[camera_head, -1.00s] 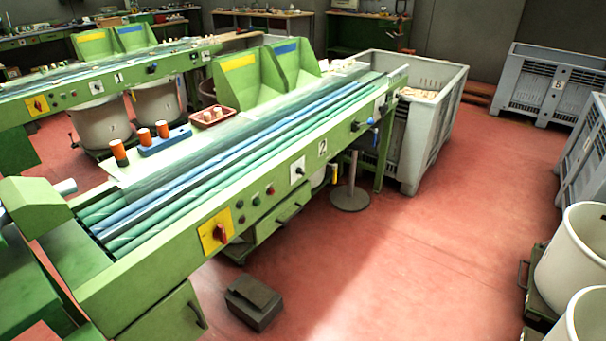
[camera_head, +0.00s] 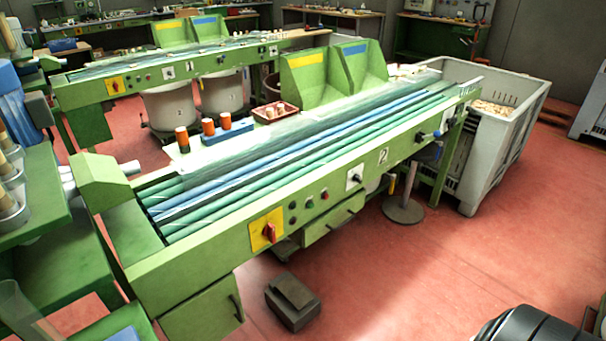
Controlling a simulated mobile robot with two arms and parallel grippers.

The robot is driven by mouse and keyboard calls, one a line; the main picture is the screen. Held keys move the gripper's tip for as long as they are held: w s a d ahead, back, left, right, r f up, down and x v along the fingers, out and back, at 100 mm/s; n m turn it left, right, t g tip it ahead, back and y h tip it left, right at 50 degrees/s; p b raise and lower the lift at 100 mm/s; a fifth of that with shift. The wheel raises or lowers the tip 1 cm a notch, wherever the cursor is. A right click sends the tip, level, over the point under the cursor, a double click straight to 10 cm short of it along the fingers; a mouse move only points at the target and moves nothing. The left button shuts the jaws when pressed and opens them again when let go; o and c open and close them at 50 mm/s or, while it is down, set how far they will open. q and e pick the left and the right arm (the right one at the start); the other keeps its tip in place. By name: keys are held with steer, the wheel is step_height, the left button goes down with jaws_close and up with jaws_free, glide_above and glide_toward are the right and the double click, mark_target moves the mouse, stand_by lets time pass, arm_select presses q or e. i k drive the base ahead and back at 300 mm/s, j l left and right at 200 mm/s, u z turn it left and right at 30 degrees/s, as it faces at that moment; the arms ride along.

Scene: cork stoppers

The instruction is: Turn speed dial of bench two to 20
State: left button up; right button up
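Bench two (camera_head: 200,260) is a long green sorting bench with blue and green rollers, running from the lower left to the upper right. Its number plate "2" (camera_head: 383,156) is on the front panel. Left of the plate is a white square dial plate with a small dark knob, which looks like the speed dial (camera_head: 354,178). Its scale and setting are too small to read. A red rotary switch on a yellow plate (camera_head: 268,231) sits further left on the same panel, with several small buttons between. Neither gripper is in view.
A dark step-like block (camera_head: 292,301) lies on the red floor before the bench. A round-footed stand (camera_head: 403,208) and a grey crate (camera_head: 490,150) are at its right end. Bench one (camera_head: 140,85) stands behind. The floor right of the bench is largely clear.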

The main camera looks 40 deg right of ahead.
mark_target(357, 178)
steer(key=l+u, duration=0.25)
steer(key=l, duration=0.3)
steer(key=i+l+u, duration=0.1)
steer(key=l+u, duration=0.2)
steer(key=l, duration=0.25)
steer(key=l+u, duration=0.25)
steer(key=l, duration=0.25)
steer(key=k+l+u, duration=0.25)
steer(key=l, duration=0.25)
steer(key=l+u, duration=0.25)
steer(key=l, duration=0.3)
